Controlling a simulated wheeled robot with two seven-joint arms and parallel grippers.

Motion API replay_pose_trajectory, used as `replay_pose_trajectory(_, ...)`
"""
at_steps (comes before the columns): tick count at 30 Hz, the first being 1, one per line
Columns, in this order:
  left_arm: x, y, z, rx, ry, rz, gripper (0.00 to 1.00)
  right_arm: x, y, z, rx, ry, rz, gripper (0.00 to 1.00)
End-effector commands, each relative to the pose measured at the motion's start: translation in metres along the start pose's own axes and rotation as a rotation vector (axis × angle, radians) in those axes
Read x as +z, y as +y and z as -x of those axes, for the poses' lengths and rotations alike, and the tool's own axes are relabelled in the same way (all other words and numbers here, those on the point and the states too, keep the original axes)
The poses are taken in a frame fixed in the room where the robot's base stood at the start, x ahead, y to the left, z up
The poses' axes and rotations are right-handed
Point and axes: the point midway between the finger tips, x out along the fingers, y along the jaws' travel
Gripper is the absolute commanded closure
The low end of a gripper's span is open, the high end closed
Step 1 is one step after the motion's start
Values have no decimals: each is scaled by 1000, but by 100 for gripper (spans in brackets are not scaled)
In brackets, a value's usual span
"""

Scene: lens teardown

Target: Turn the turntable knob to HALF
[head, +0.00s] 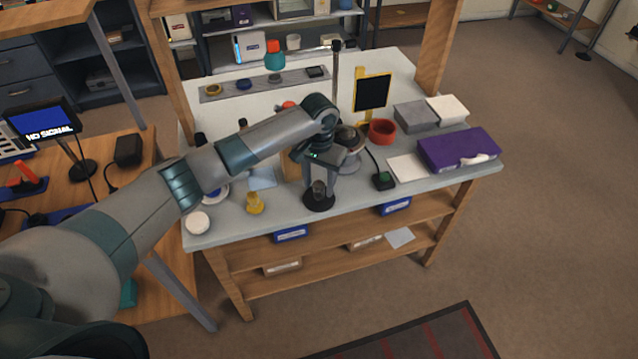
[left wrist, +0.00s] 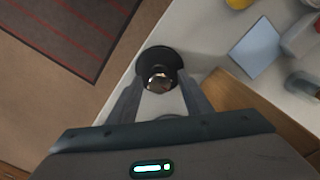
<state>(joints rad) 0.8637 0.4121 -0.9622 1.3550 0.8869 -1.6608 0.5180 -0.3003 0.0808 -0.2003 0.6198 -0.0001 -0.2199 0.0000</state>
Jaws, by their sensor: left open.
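A dark round piece with a shiny top on a black base (head: 319,202) stands near the front edge of the white workbench. It appears to be the turntable knob, and it also shows in the left wrist view (left wrist: 160,79). My left gripper (head: 319,184) points down over it, open, with one finger on each side of the shiny top. I cannot tell whether the fingers touch it. No HALF marking is readable. A grey round device (head: 349,158) is partly hidden behind the gripper. My right gripper is not in view.
A yellow piece (head: 255,203) and a white disc (head: 197,222) lie left on the workbench (head: 345,208). A yellow-framed dark panel (head: 373,93) stands behind.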

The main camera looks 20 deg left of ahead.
Motion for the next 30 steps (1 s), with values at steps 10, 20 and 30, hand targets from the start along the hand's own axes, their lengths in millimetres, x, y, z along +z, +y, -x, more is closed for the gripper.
replay_pose_trajectory(10,0,0,-14,1,2,-1,55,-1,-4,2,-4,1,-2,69)
replay_pose_trajectory(20,0,0,-14,1,1,-1,91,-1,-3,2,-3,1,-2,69)
replay_pose_trajectory(30,0,0,-13,0,1,-17,96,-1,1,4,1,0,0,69)
